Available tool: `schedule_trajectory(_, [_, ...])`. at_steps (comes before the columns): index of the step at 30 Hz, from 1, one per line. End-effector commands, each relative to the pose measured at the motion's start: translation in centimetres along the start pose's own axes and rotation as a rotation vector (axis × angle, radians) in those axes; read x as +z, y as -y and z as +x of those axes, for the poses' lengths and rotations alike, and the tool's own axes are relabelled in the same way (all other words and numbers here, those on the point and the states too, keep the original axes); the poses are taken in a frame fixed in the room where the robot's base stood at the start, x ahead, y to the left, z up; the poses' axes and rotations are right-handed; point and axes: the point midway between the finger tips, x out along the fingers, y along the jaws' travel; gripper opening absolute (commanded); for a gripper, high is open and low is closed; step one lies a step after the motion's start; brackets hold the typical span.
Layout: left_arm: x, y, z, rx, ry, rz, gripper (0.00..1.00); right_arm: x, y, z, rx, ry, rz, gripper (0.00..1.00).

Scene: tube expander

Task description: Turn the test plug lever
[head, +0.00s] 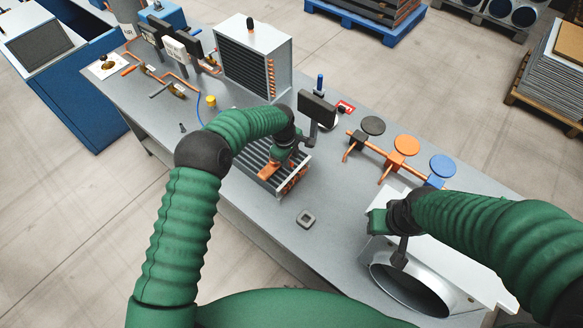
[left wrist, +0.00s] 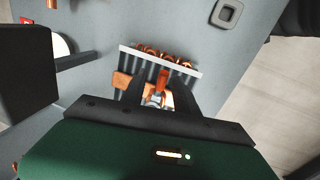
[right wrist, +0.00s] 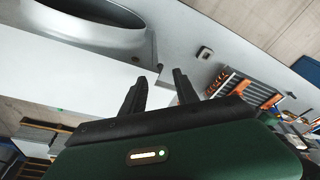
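A small finned coil block (head: 245,161) with copper tube ends lies on the bench; its end shows in the left wrist view (left wrist: 128,55). A test plug (left wrist: 155,99) with a silver body and red-orange lever (left wrist: 163,79) sits at the coil's tube ends. My left gripper (head: 272,162) is over the coil. In the left wrist view its fingers (left wrist: 157,80) stand apart on either side of the plug and lever; firm contact does not show. My right gripper (head: 400,255) is by a white box with a round duct. Its fingers (right wrist: 158,78) are apart and empty.
The white duct box (head: 445,268) stands at the bench's right end. A small square grey piece (head: 306,219) lies near the front edge. Orange, grey and blue disc-handled tools (head: 405,146) lie at the back right. A large finned unit (head: 254,58) stands behind.

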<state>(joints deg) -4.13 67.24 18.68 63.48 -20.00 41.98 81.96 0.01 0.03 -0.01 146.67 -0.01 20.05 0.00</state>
Motion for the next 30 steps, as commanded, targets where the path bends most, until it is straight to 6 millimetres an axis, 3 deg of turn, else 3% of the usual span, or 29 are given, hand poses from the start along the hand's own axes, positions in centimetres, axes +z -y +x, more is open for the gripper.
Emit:
schedule_trajectory(1, [0.0, 0.1, 1.4, 0.001, 0.001, 0.000, 0.36, 0.3, 0.0, 1.2, 0.000, 0.000, 0.000, 0.36])
schedule_trajectory(4, [0.1, 0.1, 2.3, 0.001, 0.000, 0.001, 0.36, 0.4, 0.0, 1.7, 0.000, 0.000, 0.000, 0.36])
schedule_trajectory(14, [0.1, -0.2, 2.6, 0.001, -0.001, 0.001, 0.36, 0.4, 0.0, 1.7, 0.000, 0.000, 0.000, 0.36])
schedule_trajectory(22, [0.1, -0.1, 2.5, 0.001, -0.001, 0.001, 0.01, 0.4, 0.0, 1.7, 0.000, 0.000, 0.000, 0.36])
schedule_trajectory(30, [0.0, -0.1, 2.5, 0.002, -0.002, 0.001, 0.00, 0.4, 0.0, 1.7, 0.000, 0.000, 0.000, 0.36])
